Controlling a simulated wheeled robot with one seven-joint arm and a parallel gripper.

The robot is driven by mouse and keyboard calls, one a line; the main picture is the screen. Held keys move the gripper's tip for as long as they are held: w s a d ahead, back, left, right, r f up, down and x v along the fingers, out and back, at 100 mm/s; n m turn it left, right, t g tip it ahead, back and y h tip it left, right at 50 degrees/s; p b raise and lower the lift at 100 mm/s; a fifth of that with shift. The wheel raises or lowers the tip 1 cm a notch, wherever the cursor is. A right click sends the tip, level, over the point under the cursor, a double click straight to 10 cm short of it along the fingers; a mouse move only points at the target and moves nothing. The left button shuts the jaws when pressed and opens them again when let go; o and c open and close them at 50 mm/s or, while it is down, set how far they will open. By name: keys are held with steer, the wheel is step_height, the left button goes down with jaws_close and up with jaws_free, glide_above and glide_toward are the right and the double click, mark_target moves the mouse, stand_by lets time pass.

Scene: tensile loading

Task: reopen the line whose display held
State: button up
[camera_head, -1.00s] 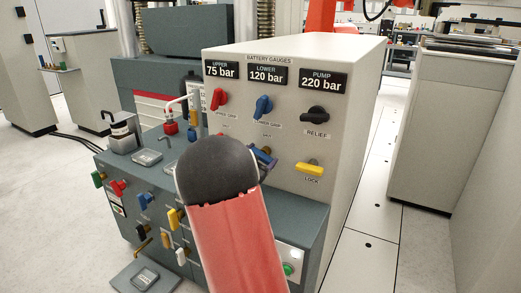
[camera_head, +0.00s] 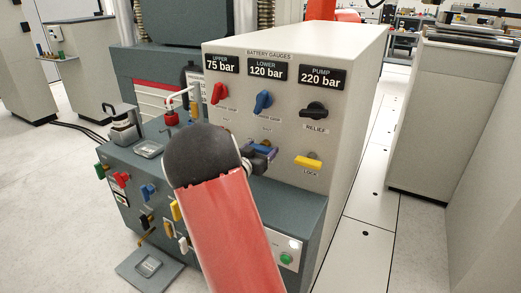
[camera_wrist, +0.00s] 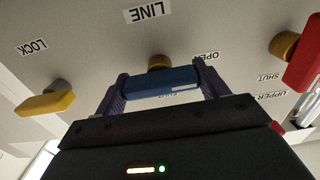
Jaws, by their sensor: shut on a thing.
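My gripper (camera_head: 258,158) is at the lower row of the gauge panel, shut on a blue handle (camera_wrist: 160,80). In the wrist view its dark fingers (camera_wrist: 160,88) stand at either end of the handle, which lies nearly level in that picture. The handle also shows in the head view (camera_head: 263,148), partly hidden by my gripper. The displays read upper 75 bar (camera_head: 221,64), lower 120 bar (camera_head: 266,70) and pump 220 bar (camera_head: 321,77). A red handle (camera_wrist: 302,62) sits beside the blue one, near upside-down UPPER and SHUT labels.
A yellow LOCK handle (camera_head: 308,162) is close to the right of my gripper. Above are a red handle (camera_head: 219,93), a blue handle (camera_head: 263,100) and a black RELIEF handle (camera_head: 314,110). The teal bench (camera_head: 298,208) juts out below the panel.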

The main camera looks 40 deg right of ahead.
steer(key=shift+f, duration=0.1)
steer(key=o, duration=1)
steer(key=shift+b+v, duration=0.35)
steer(key=shift+v, duration=3.6)
